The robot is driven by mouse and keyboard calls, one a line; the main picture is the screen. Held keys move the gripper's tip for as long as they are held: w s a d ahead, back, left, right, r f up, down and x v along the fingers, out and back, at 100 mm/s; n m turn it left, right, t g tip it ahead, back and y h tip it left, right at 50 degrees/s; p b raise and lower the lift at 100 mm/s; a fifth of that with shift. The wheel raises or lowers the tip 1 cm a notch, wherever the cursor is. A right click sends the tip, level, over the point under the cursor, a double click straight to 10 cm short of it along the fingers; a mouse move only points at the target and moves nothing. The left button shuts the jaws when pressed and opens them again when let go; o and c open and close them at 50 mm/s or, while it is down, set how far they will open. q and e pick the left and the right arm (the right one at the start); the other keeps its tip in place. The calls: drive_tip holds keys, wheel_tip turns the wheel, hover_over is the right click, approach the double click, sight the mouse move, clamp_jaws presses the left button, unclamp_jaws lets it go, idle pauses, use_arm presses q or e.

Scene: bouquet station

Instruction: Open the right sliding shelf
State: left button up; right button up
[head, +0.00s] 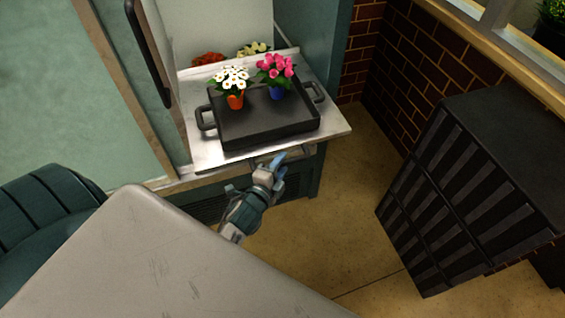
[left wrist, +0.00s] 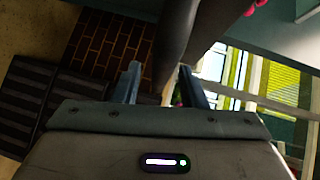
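The right sliding shelf (head: 333,124) is a pale metal plate jutting out of the teal cabinet in the head view. A black tray (head: 265,136) with two side handles sits on it. A dark handle bar (head: 238,163) runs along the shelf's front edge. My left gripper (head: 279,160) is at this bar, below the tray's front. In the left wrist view its two fingers (left wrist: 160,85) are apart, with a dark bar (left wrist: 177,45) passing between them; I cannot tell whether they touch it. My right gripper is not in view.
White flowers in an orange pot (head: 235,101) and pink flowers in a blue pot (head: 277,92) stand on the tray. More flowers (head: 252,50) show behind. A black slatted crate (head: 460,190) stands at right; the floor (head: 335,215) between is clear.

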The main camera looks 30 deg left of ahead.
use_arm(q)
drive_tip(key=s+r+b, duration=0.1)
drive_tip(key=s+b, duration=0.1)
drive_tip(key=s, duration=0.7)
drive_tip(key=shift+d+r, duration=0.2)
drive_tip(key=shift+d, duration=0.1)
